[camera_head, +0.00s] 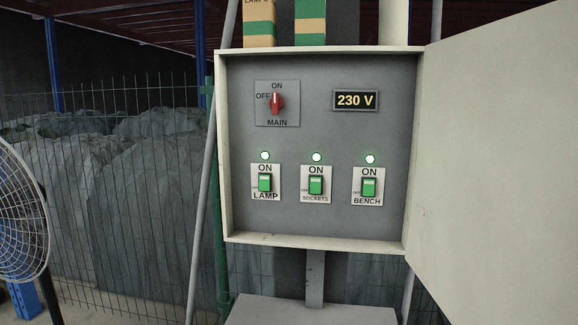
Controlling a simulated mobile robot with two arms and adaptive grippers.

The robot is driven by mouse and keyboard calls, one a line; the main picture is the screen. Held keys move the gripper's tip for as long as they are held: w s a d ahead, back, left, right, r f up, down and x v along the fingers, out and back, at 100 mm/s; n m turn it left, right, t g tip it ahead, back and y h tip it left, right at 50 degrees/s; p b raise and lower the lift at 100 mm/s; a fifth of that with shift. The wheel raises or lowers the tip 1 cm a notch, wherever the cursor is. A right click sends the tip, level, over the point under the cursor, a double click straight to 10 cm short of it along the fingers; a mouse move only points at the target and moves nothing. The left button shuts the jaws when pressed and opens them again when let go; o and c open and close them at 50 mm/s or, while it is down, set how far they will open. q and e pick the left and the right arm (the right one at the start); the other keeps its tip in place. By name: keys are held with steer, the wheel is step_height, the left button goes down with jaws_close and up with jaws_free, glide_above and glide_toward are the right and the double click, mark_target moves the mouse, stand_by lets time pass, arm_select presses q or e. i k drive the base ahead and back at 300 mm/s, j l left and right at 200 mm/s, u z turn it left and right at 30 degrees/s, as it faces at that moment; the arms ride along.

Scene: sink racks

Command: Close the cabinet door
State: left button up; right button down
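The cabinet (320,225) is a cream metal box with a grey panel inside, in the middle of the head view. Its cream door (500,150) is swung wide open to the right, and its far part runs out of the frame. On the panel are a red main knob (277,102) pointing up towards ON, a display (355,100) reading 230 V, and three green switches, lamp (265,183), sockets (316,186) and bench (369,187), marked ON with lit green lights above. Neither of my grippers is in view.
A round fan (22,215) stands at the left edge. A wire fence (110,210) with grey covered heaps runs behind. Two striped boxes (310,28) stand on top of the cabinet. A grey surface (310,310) lies below it. The space before the panel is clear.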

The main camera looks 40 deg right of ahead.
mark_target(493, 237)
steer(key=z, duration=1.35)
